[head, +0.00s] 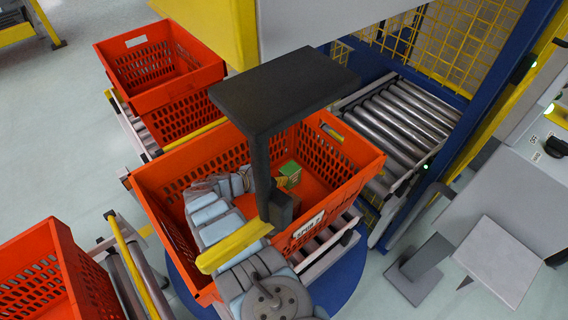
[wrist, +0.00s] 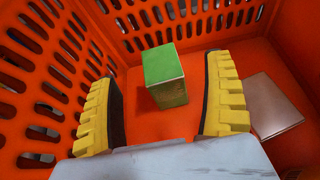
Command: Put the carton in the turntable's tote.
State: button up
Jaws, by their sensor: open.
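A small carton (wrist: 167,82) with a green top and yellowish-brown sides stands upright on the red floor of the orange tote in the wrist view. The head view shows it (head: 290,171) inside the middle tote (head: 352,166), which sits over a blue round turntable base (head: 344,283). My gripper (wrist: 163,90) is open inside this tote, its yellow ridged fingers spread on either side of the carton. I see a gap between each finger and the carton, and nothing is held. In the head view my arm hides part of the tote.
A flat pale box (wrist: 273,105) lies right of my right finger in the wrist view. Tote walls with slots rise close around. Other orange totes stand at back left (head: 160,62) and front left (head: 45,275). A roller conveyor (head: 400,115) lies behind, at right.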

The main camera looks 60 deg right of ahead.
jog(key=shift+p+v, duration=0.9)
jog(key=shift+v, duration=1.15)
jog(key=shift+d+r, duration=0.1)
